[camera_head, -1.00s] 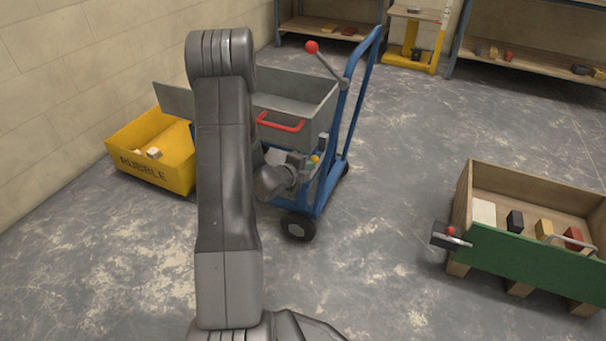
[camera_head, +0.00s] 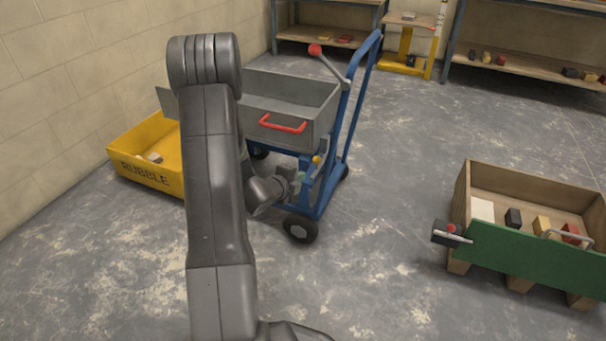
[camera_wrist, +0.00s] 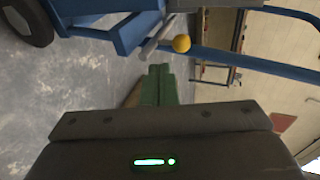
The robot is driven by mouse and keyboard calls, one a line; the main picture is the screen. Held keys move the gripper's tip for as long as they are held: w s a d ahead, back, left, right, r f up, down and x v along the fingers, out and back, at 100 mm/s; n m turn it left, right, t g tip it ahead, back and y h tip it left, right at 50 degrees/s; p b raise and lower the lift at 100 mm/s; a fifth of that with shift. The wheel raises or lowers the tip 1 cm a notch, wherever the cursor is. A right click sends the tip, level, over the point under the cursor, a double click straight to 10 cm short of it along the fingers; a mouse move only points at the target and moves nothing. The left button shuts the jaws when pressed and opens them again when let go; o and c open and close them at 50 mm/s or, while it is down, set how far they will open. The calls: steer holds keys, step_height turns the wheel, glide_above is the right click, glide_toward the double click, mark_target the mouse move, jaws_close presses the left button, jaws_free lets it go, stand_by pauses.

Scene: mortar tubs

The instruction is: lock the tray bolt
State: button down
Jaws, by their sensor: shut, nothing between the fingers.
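The tray bolt shows as a small yellow knob (camera_head: 317,159) on the blue cart's frame, below the grey tray (camera_head: 320,122). In the wrist view the yellow knob (camera_wrist: 181,43) sits on a grey rod beside a blue bar. I cannot tell from these views whether the bolt is engaged. The tray is on the cart, with a red handle (camera_head: 282,125) on its front. My gripper (camera_head: 302,182) is beside the cart frame, a little below and left of the knob.
A red-knobbed lever (camera_head: 314,50) rises beside the tray. A cart wheel (camera_head: 300,229) is just below my gripper. A yellow rubble tub (camera_head: 145,172) stands left; a wooden crate with a green front (camera_head: 520,258) stands right. Floor between cart and crate is clear.

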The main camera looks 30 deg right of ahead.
steer(key=p+v, duration=0.1)
steer(key=v, duration=0.5)
steer(key=shift+s+a+r, duration=0.15)
steer(key=shift+s+a, duration=0.05)
steer(key=shift+a, duration=0.05)
steer(key=shift+w+d, duration=0.1)
